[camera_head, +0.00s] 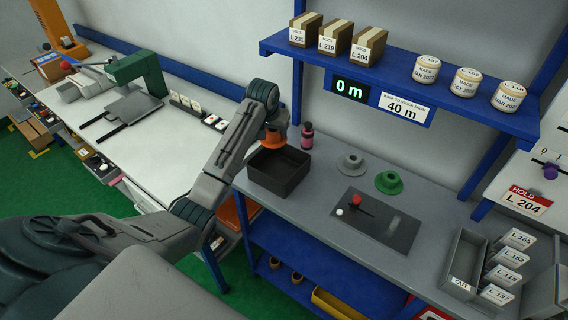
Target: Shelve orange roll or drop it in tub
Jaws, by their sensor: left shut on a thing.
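The orange roll (271,140) is in my left gripper (273,127), which is shut on it; the fingertips are mostly hidden by the arm and roll. The roll appears above the back part of a dark open tub (281,187) on the grey bench; I cannot tell how high. The tub looks empty where its inside shows. A blue shelf (448,112) above the bench carries several labelled boxes (335,37) and several pale round rolls (467,82). A display (350,89) under it reads 0 m, and a sign (403,107) reads 40 m. My right gripper is not in view.
A pink bottle (307,137) stands right behind the tub. A grey spool (350,163), a green spool (389,182) and a dark plate (375,220) with a red knob are on the bench. A tray marked OUT (465,262) and label cards are at right.

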